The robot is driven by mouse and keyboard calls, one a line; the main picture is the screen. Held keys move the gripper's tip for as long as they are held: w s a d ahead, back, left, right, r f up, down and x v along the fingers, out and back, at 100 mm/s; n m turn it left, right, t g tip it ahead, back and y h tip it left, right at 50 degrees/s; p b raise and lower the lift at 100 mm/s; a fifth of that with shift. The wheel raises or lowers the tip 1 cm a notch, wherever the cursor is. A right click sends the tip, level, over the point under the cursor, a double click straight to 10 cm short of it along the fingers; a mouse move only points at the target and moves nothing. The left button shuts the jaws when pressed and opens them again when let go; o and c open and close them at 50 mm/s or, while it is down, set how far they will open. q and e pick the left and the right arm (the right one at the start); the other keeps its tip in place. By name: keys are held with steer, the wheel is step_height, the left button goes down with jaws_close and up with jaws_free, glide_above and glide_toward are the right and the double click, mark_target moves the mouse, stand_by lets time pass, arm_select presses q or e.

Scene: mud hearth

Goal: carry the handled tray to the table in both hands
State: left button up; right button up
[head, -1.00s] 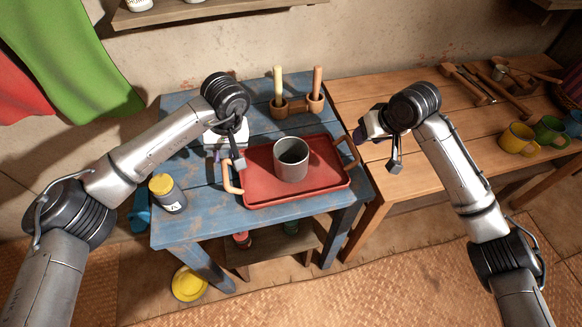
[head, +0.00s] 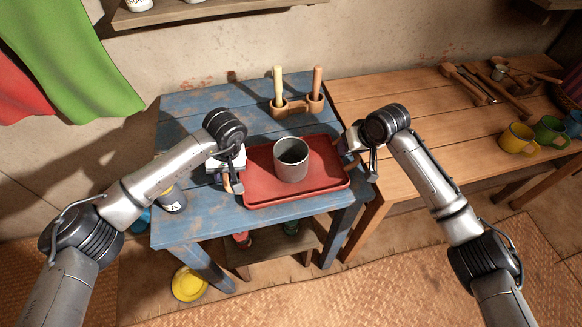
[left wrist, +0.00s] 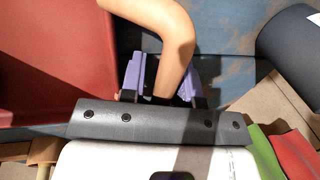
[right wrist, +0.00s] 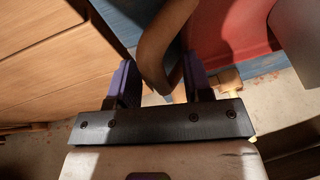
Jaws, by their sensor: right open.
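The red handled tray (head: 320,185) lies flat on the blue table (head: 190,225), with a grey metal mug (head: 291,160) standing on it. My left gripper (head: 226,178) is at the tray's left handle. In the left wrist view its purple fingers (left wrist: 165,85) stand either side of the tan handle (left wrist: 173,45); whether both touch it is unclear. My right gripper (head: 350,145) is at the tray's right handle. In the right wrist view its fingers (right wrist: 160,85) are open around the brown handle (right wrist: 155,55).
A wooden holder (head: 294,106) with two upright handles stands behind the tray. A dark jar (head: 173,200) is partly hidden by my left arm. The wooden table (head: 430,160) adjoins at right, with mugs (head: 518,138) and tools (head: 465,85); its near left part is clear.

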arm_select(q)
jaws_close()
arm_select(e)
steer(key=c, duration=0.6)
jaws_close()
arm_select(q)
steer(key=shift+r, duration=0.1)
arm_select(e)
steer(key=shift+r, duration=0.1)
